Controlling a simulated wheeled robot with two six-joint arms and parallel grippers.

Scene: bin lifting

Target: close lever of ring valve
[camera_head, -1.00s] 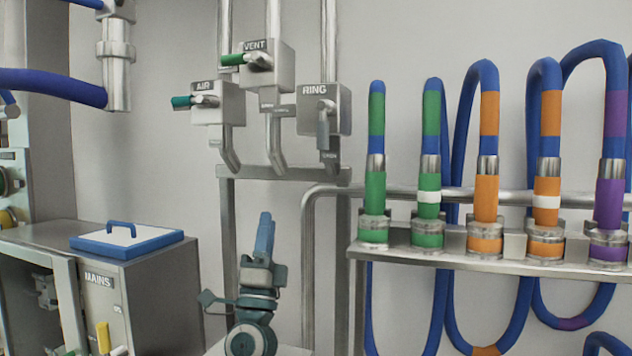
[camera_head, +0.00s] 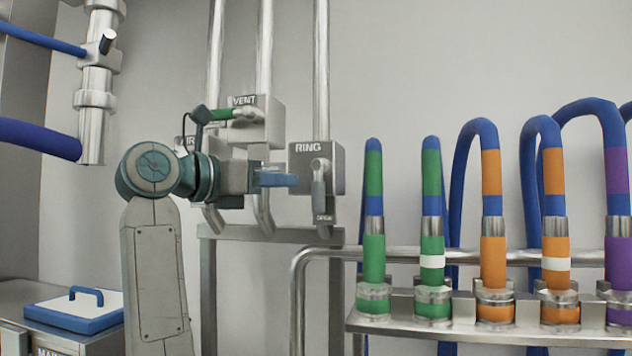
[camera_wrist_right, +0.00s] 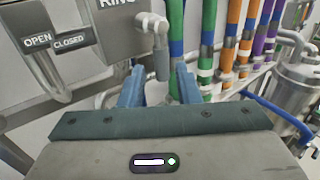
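The ring valve (camera_head: 318,158) is a grey box on a vertical pipe, labelled RING. Its grey lever (camera_head: 318,188) hangs straight down toward a small label that seems to read OPEN. My right gripper (camera_head: 294,180) is just left of the lever, with its blue fingers pointing right toward it. In the right wrist view, the gripper (camera_wrist_right: 160,80) is open with its two fingers apart. The lever (camera_wrist_right: 162,64) shows beyond the gap between the fingertips, apparently not gripped. My left gripper is not in view.
The air valve is mostly hidden behind my wrist. Coloured hoses (camera_head: 374,200) stand on a metal rack (camera_head: 450,330) to the right. A blue-rimmed lid (camera_head: 72,312) lies lower left.

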